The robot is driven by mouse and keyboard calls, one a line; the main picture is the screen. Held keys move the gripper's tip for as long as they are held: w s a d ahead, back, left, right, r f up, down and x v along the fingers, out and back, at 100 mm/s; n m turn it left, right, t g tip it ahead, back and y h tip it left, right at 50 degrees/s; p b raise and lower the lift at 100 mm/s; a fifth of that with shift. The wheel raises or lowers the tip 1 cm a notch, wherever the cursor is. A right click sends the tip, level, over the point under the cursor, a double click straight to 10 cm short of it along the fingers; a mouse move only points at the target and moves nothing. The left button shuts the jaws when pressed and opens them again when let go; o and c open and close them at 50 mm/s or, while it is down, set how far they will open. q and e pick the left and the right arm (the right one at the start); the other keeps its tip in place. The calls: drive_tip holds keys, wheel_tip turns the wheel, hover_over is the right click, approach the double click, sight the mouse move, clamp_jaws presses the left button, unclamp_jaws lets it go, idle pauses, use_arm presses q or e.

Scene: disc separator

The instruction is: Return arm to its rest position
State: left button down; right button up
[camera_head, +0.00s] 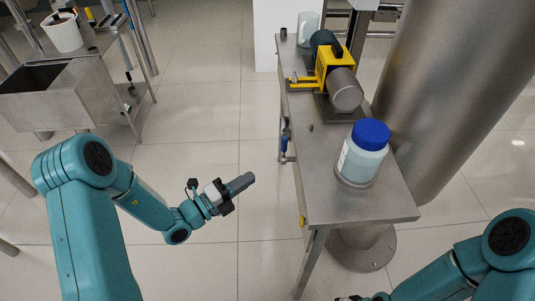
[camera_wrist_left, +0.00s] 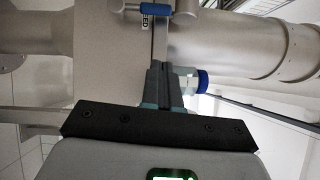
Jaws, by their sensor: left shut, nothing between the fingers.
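My left arm comes in from the left in the head view. Its gripper (camera_head: 240,184) points right, over the tiled floor and left of the steel table. It is shut and empty, apart from anything around it. In the left wrist view the two fingers (camera_wrist_left: 163,85) lie together with nothing between them. My right arm shows at the bottom right of the head view. Only a small dark part of its end (camera_head: 350,298) shows at the bottom edge, so its fingers cannot be made out.
The steel table (camera_head: 325,195) bears a blue-capped bottle (camera_head: 362,155) and a yellow and grey motor unit (camera_head: 335,75). A thick steel column (camera_head: 440,90) stands right of it. A steel hopper (camera_head: 70,98) and white bucket (camera_head: 62,35) are at upper left. Open floor (camera_head: 195,120) lies between.

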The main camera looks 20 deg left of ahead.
use_arm(q)
drive_tip(key=shift+w+a+f, duration=0.1)
drive_tip(key=shift+w, duration=0.05)
drive_tip(key=s+d+f+m+g+h, duration=0.2)
drive_tip(key=s+d+m+g+h, duration=0.45)
drive_tip(key=d, duration=0.75)
drive_tip(key=s+d+f+m+g+y, duration=0.1)
drive_tip(key=s+f+m+g+y, duration=0.15)
drive_tip(key=s+m+g, duration=0.35)
drive_tip(key=s+d+f+m+g+y, duration=0.1)
drive_tip(key=s+d+f+m+g, duration=0.25)
drive_tip(key=s, duration=0.55)
drive_tip(key=s+a+f+m+g+y, duration=0.55)
drive_tip(key=s+f+m, duration=0.2)
drive_tip(key=m, duration=0.45)
drive_tip(key=w+a+f+m+t+y, duration=0.4)
drive_tip(key=w+a+f+m+t, duration=0.1)
drive_tip(key=m, duration=1)
drive_tip(key=w+a+t, duration=0.1)
drive_tip(key=w+t, duration=0.1)
drive_tip(key=w, duration=0.1)
drive_tip(key=shift+m+y, duration=0.3)
drive_tip(key=shift+y, duration=0.05)
drive_tip(key=shift+s+f, duration=0.1)
